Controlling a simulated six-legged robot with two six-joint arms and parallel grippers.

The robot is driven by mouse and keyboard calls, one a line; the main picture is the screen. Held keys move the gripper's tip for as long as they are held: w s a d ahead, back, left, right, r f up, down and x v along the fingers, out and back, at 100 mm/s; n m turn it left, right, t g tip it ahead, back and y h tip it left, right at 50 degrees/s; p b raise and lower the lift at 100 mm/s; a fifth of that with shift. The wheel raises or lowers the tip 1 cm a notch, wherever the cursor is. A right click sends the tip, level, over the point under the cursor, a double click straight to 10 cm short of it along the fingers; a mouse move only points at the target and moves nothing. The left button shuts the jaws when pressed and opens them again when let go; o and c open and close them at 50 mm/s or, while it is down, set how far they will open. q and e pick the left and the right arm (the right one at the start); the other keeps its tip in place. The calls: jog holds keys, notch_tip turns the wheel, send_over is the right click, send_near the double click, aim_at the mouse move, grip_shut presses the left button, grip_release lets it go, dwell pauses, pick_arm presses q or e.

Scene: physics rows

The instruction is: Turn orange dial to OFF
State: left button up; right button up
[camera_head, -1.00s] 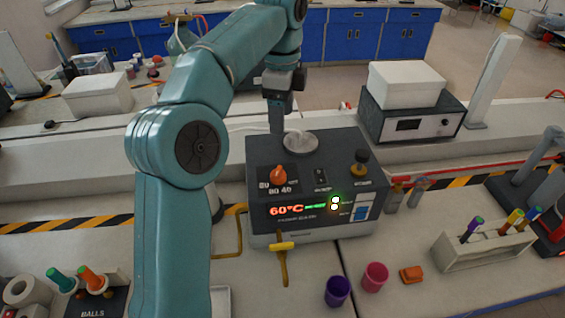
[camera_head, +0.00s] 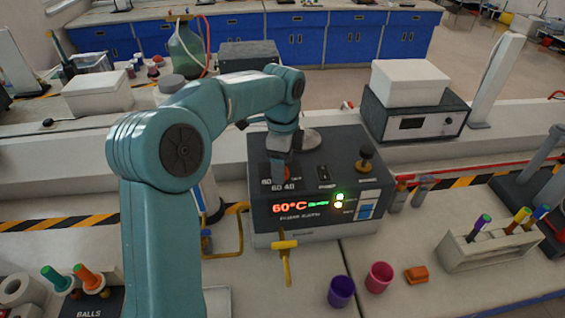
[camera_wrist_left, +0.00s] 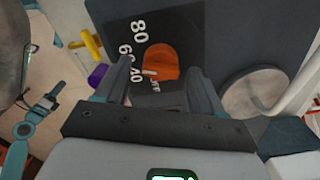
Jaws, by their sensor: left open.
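The orange dial (camera_wrist_left: 161,63) sits on the dark top of the grey machine (camera_head: 330,226), with white numbers around it in the left wrist view. In the head view my left gripper mostly covers the dial; only a little orange shows. My left gripper (camera_wrist_left: 158,84) is open, its two fingers pointing at the dial from above, one to each side of its near end. I cannot tell whether the fingers touch it. The machine's display reads 60°C in red, with green lights beside it. My right gripper is not in view.
A black and brass knob (camera_head: 365,160) and a small switch (camera_head: 324,174) are on the same machine top. A yellow tap (camera_head: 285,246) sticks out in front. Purple (camera_head: 341,291) and pink (camera_head: 379,277) cups stand on the bench before it, near a tube rack (camera_head: 490,240).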

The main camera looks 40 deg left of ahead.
pick_arm(q)
jog(key=shift+s+a, duration=0.1)
jog(key=shift+s, duration=0.05)
jog(key=shift+s+a, duration=0.1)
jog(key=shift+c, duration=1.3)
jog(key=c, duration=0.8)
jog(key=shift+n, duration=0.3)
jog(key=n, duration=0.1)
jog(key=n+p, duration=0.1)
jog(key=n, duration=0.1)
jog(key=shift+w+n, duration=0.2)
jog(key=shift+n, duration=0.1)
jog(key=n, duration=0.4)
jog(key=shift+r, duration=0.1)
jog(key=n, duration=0.5)
jog(key=shift+p, duration=0.4)
jog(key=n, duration=0.4)
jog(key=shift+r+n, duration=0.1)
jog(key=shift+n, duration=0.2)
